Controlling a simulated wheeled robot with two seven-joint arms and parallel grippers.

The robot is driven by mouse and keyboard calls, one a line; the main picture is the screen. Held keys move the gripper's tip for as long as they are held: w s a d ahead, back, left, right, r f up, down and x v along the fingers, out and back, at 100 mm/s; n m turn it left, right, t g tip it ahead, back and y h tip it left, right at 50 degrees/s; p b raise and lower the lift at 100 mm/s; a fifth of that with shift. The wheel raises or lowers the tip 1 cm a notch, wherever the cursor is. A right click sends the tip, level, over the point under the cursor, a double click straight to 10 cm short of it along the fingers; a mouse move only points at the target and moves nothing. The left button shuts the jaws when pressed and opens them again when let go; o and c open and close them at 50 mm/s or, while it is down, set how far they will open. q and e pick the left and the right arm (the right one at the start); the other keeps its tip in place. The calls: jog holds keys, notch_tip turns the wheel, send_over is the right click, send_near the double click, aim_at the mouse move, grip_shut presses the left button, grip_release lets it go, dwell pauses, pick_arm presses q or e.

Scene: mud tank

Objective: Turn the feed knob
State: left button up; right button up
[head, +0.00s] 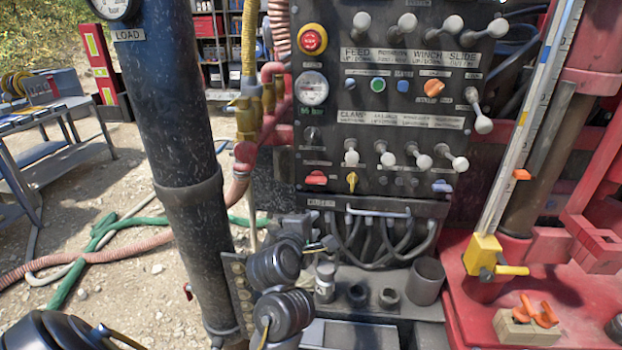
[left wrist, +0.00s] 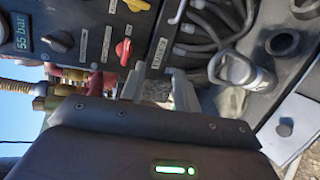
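The dark control panel (head: 385,110) stands in the middle of the head view. A FEED label (head: 357,53) shows below its top levers. Its rotary knobs include an orange one (head: 433,88), a black one (head: 311,135), a red one (head: 316,178) and a yellow one (head: 352,181). Smaller labels are unreadable, so I cannot tell which is the feed knob. My left gripper (head: 300,224) is just below the panel's lower left corner, apart from the knobs. In the left wrist view its grey fingers (left wrist: 160,88) stand apart, with nothing between them. The red knob (left wrist: 123,50) is beyond them.
Looped hoses (head: 385,240) hang below the panel. A thick dark column (head: 180,110) stands left of it, with pink and yellow hoses (head: 248,50) between. A red frame with a yellow clamp (head: 484,252) is at the right. A workbench (head: 50,130) stands far left.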

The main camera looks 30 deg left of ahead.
pick_arm(q)
jog(key=w+a+r+n+t+y, duration=0.1)
jog(key=w+r+n, duration=0.1)
jog(key=r+n, duration=0.3)
jog(key=w+a+r+n+t+y, duration=0.1)
jog(key=w+a+r+n+y, duration=0.1)
jog(key=r+n, duration=0.25)
jog(key=n+y, duration=0.2)
jog(key=n, duration=0.4)
send_near(311, 138)
jog(key=x, duration=0.9)
jog(key=shift+w+a, duration=0.1)
jog(key=shift+w, duration=0.15)
grip_shut()
